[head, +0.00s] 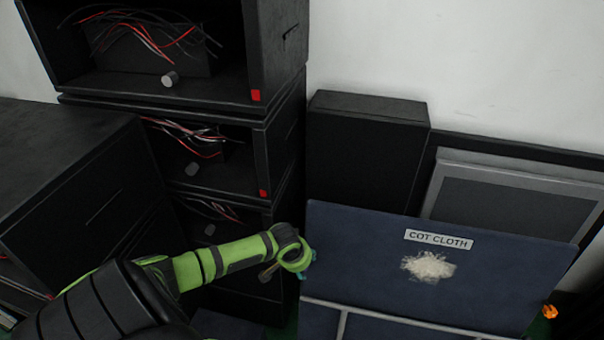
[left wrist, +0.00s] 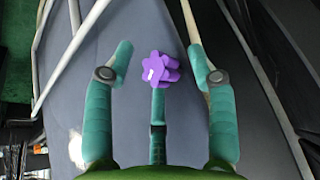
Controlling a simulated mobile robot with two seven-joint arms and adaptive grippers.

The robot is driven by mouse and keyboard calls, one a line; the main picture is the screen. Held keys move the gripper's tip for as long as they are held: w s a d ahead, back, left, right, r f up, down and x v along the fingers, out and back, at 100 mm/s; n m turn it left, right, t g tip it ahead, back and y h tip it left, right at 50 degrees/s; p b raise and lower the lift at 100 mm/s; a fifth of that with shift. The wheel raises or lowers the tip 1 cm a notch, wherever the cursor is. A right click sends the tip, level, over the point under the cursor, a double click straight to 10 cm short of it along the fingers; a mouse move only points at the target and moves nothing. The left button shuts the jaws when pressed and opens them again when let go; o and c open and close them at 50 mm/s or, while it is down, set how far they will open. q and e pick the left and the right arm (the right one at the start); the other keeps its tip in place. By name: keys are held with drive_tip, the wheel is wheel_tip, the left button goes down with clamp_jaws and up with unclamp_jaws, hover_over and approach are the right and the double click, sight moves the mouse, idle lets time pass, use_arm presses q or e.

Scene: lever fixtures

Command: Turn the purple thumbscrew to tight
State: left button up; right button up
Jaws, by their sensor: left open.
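The purple thumbscrew (left wrist: 160,69) has a lobed head with a small white mark on it. It shows in the left wrist view, upper middle, in front of a dark blue-grey panel. My left gripper (left wrist: 160,54) is open, with one teal finger on each side of the thumbscrew and visible gaps to both. A third teal finger lies below the head; I cannot tell if it touches. In the head view my left gripper (head: 305,275) is mostly hidden behind my green wrist, and the thumbscrew cannot be seen. My right gripper is not in view.
A blue panel labelled COT CLOTH (head: 350,245) stands just right of my left wrist. Black open cabinets (head: 285,165) with wires rise behind the arm. A black box (head: 365,150) and a grey framed panel (head: 520,195) stand behind the blue panel. Pale bars (left wrist: 80,75) cross the wrist view.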

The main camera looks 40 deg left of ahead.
use_arm(q)
drive_tip(key=c, duration=1.1)
drive_tip(key=shift+d, duration=0.1)
drive_tip(key=shift+c, duration=0.2)
